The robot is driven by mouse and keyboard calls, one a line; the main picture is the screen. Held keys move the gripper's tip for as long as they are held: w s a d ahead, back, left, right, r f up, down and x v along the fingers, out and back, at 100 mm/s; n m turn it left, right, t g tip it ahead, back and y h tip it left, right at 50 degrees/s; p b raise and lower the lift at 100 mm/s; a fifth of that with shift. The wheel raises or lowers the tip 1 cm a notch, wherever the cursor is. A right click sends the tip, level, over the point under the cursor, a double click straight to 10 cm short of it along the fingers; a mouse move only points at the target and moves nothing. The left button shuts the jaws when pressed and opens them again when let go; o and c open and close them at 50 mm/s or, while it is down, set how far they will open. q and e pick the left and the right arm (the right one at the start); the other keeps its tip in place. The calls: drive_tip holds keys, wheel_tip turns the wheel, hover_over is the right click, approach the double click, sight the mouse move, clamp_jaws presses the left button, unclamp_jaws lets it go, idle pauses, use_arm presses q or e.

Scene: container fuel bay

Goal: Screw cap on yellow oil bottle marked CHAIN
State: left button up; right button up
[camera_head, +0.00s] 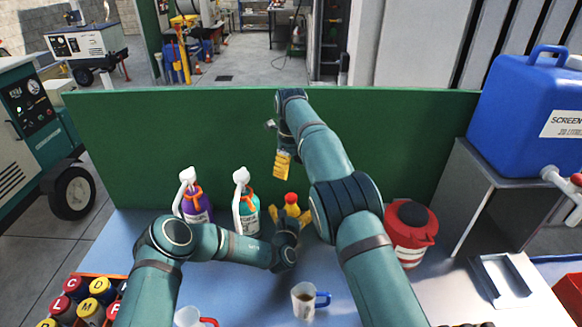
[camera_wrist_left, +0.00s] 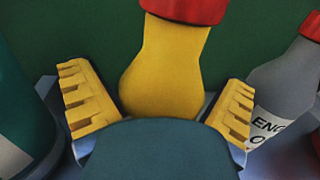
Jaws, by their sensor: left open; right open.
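The yellow bottle (camera_head: 292,209) stands on the bench by the green panel. A red cap (camera_head: 291,197) sits on its top; whether it is screwed tight I cannot tell. In the left wrist view the yellow bottle (camera_wrist_left: 165,70) stands between my yellow fingers under the red cap (camera_wrist_left: 185,8). My left gripper (camera_head: 290,215) is open around the bottle, with gaps on both sides; it also shows in the left wrist view (camera_wrist_left: 158,112). Its CHAIN marking is not visible. My right gripper (camera_head: 283,165) is open and empty, above the bottle and in front of the panel.
A purple bottle (camera_head: 195,205) and a teal bottle (camera_head: 246,210) stand left of the yellow one. A grey bottle (camera_wrist_left: 285,80) is close on its right in the wrist view. A mug (camera_head: 304,301) and a red can (camera_head: 408,238) stand nearby.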

use_arm(q)
drive_tip(key=s+a, duration=0.2)
drive_tip(key=s, duration=0.9)
drive_tip(key=shift+s, duration=0.4)
